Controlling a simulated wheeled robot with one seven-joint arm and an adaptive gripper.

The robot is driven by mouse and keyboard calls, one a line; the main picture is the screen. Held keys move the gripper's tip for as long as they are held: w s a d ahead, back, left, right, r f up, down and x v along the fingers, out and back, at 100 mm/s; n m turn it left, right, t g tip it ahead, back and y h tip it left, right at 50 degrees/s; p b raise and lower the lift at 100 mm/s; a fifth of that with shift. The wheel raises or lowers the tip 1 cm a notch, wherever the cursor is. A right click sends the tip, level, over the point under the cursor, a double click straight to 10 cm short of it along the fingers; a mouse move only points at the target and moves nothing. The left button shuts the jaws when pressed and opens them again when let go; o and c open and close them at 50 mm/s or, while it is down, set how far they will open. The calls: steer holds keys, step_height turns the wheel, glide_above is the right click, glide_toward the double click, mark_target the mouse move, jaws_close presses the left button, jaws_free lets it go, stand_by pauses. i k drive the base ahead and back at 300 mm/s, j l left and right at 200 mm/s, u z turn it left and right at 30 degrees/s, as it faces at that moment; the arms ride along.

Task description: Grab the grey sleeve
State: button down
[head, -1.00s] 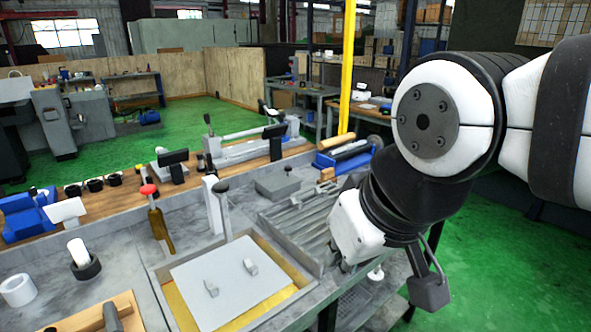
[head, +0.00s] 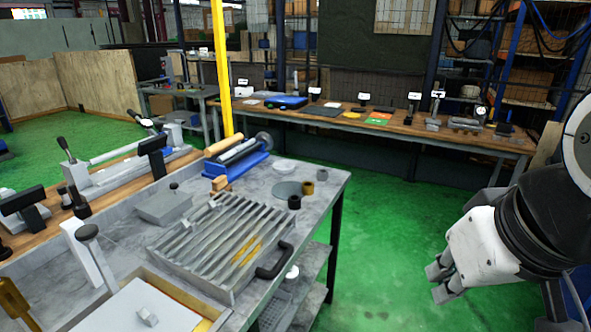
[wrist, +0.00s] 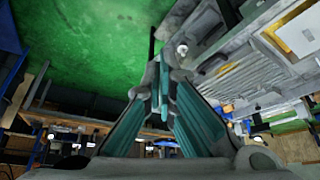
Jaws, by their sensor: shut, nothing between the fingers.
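A small grey sleeve (head: 322,174) stands on the grey table (head: 335,182) near its far right corner in the head view. A bronze-coloured sleeve (head: 308,188) and a dark sleeve (head: 294,202) stand in a row with it. My gripper (head: 439,283) is right of the table, over the green floor, apart from the sleeves. It is shut and empty; its fingers meet in the wrist view (wrist: 160,78). I cannot make out the sleeve in the wrist view.
A wooden bench (head: 400,127) runs along the back. Green floor (head: 385,230) is clear between table and gripper.

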mark_target(323, 175)
steer(key=i+l+u, duration=0.1)
steer(key=i+l, duration=0.2)
steer(key=i+l+u, duration=0.1)
steer(key=i+l, duration=0.2)
steer(key=i+l+u, duration=0.1)
steer(key=i+l, duration=0.25)
steer(key=i+l+u, duration=0.25)
steer(key=i+l, duration=0.3)
steer(key=l, duration=0.2)
steer(key=i+l+u, duration=0.1)
steer(key=i+l, duration=0.15)
steer(key=l, duration=0.15)
steer(key=i+l+u, duration=0.1)
steer(key=l, duration=0.35)
steer(key=i+l+u, duration=0.1)
steer(key=i+l, duration=0.25)
steer(key=l, duration=0.1)
